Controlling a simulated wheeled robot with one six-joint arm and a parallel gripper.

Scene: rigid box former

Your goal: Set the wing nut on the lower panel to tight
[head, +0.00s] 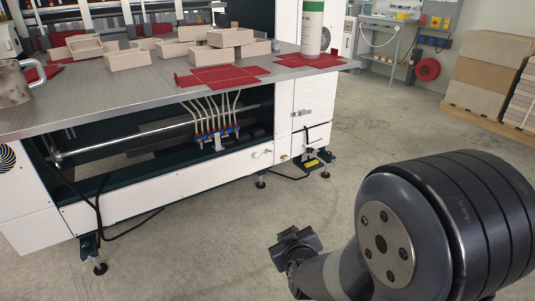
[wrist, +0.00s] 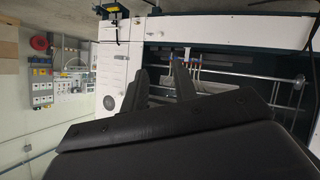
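The white lower panel (head: 180,176) runs along the front of the machine under the table. A small pale fitting (head: 264,153) near its right end looks like the wing nut; it is too small to tell its shape or setting. My gripper (head: 296,243) is low over the floor in front of the machine, apart from the panel. In the wrist view my gripper (wrist: 161,80) shows two dark fingers spread apart with nothing between them. The lower panel (wrist: 215,28) also shows there, upside down, beyond the fingers.
The table (head: 130,95) carries several beige boxes (head: 128,59), red flat blanks (head: 215,76), a white bottle (head: 313,28) and a metal mug (head: 14,84). A white cabinet door (head: 308,98) with a latch is right of the panel. A black cable lies below. Floor (head: 200,240) in front is clear.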

